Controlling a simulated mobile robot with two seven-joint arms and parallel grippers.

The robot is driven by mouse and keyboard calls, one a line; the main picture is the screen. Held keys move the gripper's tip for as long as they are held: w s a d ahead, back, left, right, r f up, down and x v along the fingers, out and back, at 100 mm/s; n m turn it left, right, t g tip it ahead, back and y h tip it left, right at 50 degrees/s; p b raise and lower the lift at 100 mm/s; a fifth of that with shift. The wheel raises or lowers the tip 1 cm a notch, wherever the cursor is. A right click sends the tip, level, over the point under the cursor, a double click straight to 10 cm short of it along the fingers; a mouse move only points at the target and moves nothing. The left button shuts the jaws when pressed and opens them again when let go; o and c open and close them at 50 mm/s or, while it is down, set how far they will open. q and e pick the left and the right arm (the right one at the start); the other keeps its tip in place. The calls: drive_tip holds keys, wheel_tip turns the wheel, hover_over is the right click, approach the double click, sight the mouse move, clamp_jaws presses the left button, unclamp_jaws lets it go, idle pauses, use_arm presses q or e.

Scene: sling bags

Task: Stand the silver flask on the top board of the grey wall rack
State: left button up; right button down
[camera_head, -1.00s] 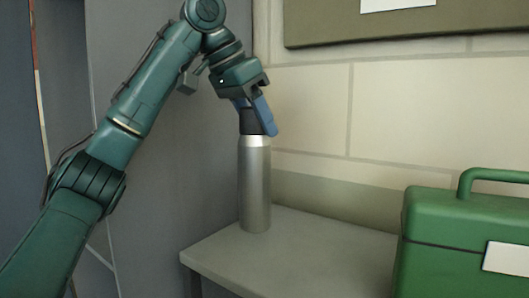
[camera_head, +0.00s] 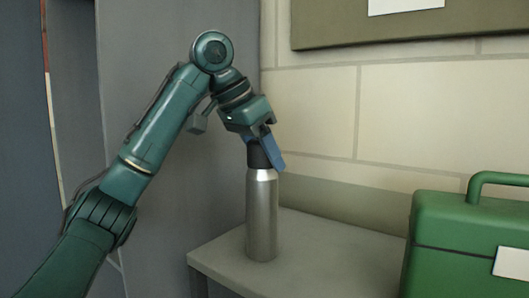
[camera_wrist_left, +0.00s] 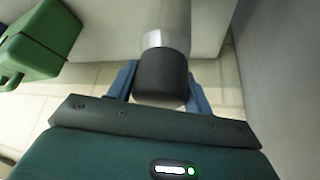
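The silver flask (camera_head: 262,215) is upright, with a black cap, over the left part of the grey board (camera_head: 330,262). Its base appears at the board's surface; I cannot tell for sure whether it touches. My left gripper (camera_head: 268,152) is shut on the flask's black cap from above. In the left wrist view, the blue fingers of my left gripper (camera_wrist_left: 160,90) lie on both sides of the black cap (camera_wrist_left: 161,78), with the silver body (camera_wrist_left: 165,22) beyond. My right gripper is not in view.
A green box with a handle (camera_head: 455,235) stands at the right; it also shows in the left wrist view (camera_wrist_left: 42,40). A grey panel (camera_head: 170,60) rises at the left. A tiled wall (camera_head: 400,130) is behind. The board between flask and box is clear.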

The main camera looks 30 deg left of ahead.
use_arm(q)
drive_tip(key=o, duration=0.4)
drive_tip(key=shift+c, duration=0.2)
drive_tip(key=v, duration=1.2)
drive_tip(key=shift+r, duration=0.2)
